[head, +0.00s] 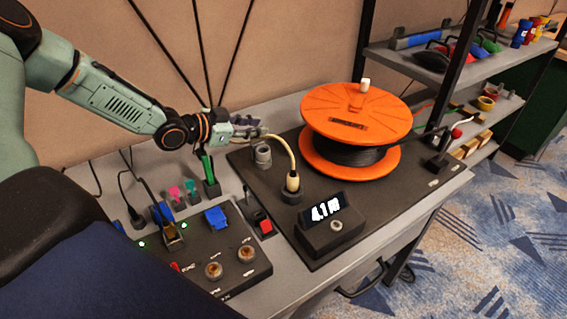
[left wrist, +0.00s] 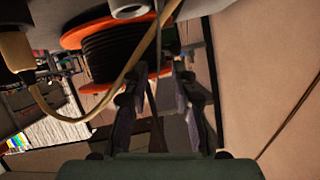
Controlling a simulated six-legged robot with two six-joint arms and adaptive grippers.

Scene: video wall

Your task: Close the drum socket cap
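The orange cable drum (head: 350,102) with black cable lies flat on a dark board, and its side shows in the left wrist view (left wrist: 108,52). I cannot make out its socket cap for certain. A short grey cylinder (head: 262,154) stands left of the drum. A cream plug (head: 292,181) with a cream cable stands upright in front of it. My left gripper (head: 256,128) is above the grey cylinder, left of the drum and apart from it. In the left wrist view its fingers (left wrist: 160,80) are spread and nothing shows held between them. My right gripper is out of view.
A digital display box (head: 330,222) stands at the board's front. A black control panel (head: 205,262) with blue flaps (head: 215,217) is at the left. A metal rack (head: 455,60) with small items stands behind at the right.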

